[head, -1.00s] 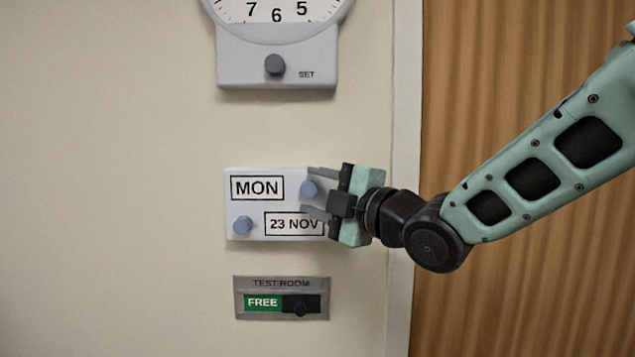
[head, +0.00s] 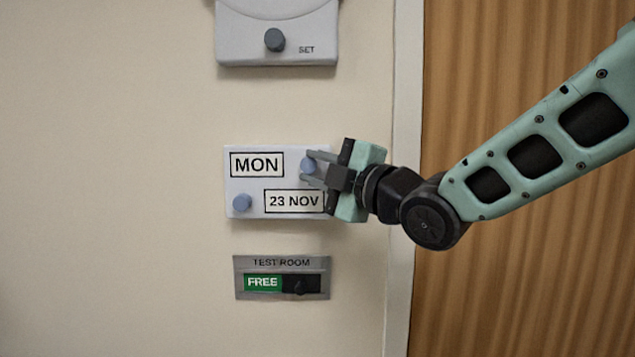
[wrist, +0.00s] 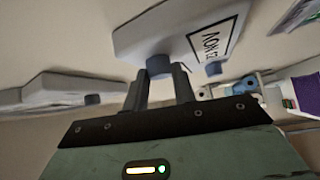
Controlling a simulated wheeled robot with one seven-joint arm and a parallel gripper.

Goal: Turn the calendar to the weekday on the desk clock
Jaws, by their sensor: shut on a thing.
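The calendar (head: 240,182) is a white wall plate with windows reading MON (head: 257,164) and 23 NOV (head: 294,201). One blue-grey knob (head: 308,164) is at its upper right, beside MON; another (head: 242,203) is at its lower left, beside the date. My gripper (head: 307,169) comes from the right and is shut on the upper right knob. In the wrist view, that knob (wrist: 159,66) sits between the fingertips (wrist: 159,78). No clock showing a weekday can be made out.
Above the calendar is the grey base of a wall clock (head: 240,50) with a SET knob (head: 275,40); its dial is out of view. Below is a TEST ROOM sign (head: 281,263) with a slider, reading FREE. A wooden door (head: 520,270) is at right.

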